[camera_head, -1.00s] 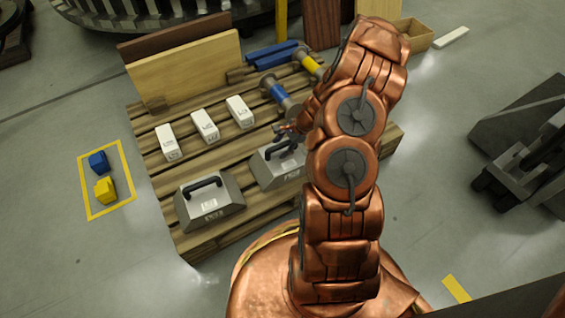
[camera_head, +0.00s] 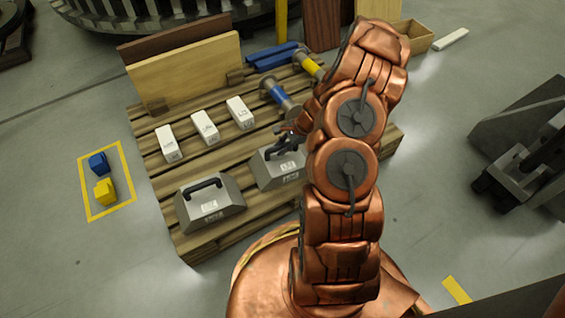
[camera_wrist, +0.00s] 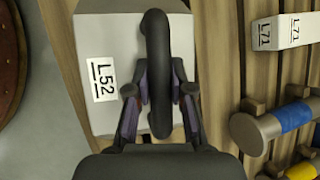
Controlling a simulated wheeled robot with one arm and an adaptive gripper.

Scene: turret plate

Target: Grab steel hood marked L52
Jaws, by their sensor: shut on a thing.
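The steel hood marked L52 (camera_head: 265,172) is a grey block with sloped sides and a black handle, standing on the wooden pallet. It also shows in the wrist view (camera_wrist: 100,125), with its L52 label (camera_wrist: 103,78) to the left of the handle (camera_wrist: 157,30). My gripper (camera_head: 284,143) is over this hood, partly hidden by my arm. In the wrist view my gripper (camera_wrist: 160,95) has its fingers on both sides of the black handle, shut on it. A second, similar grey hood (camera_head: 210,212) stands to the left on the pallet.
Several white blocks stand in a row behind the hoods; one (camera_wrist: 285,32) reads L71. A blue-banded spool (camera_head: 280,97) and yellow-banded spool (camera_head: 308,63) lie farther back. Boards (camera_head: 185,75) stand at the pallet's rear. A yellow floor frame (camera_head: 88,212) holds blue and yellow pieces.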

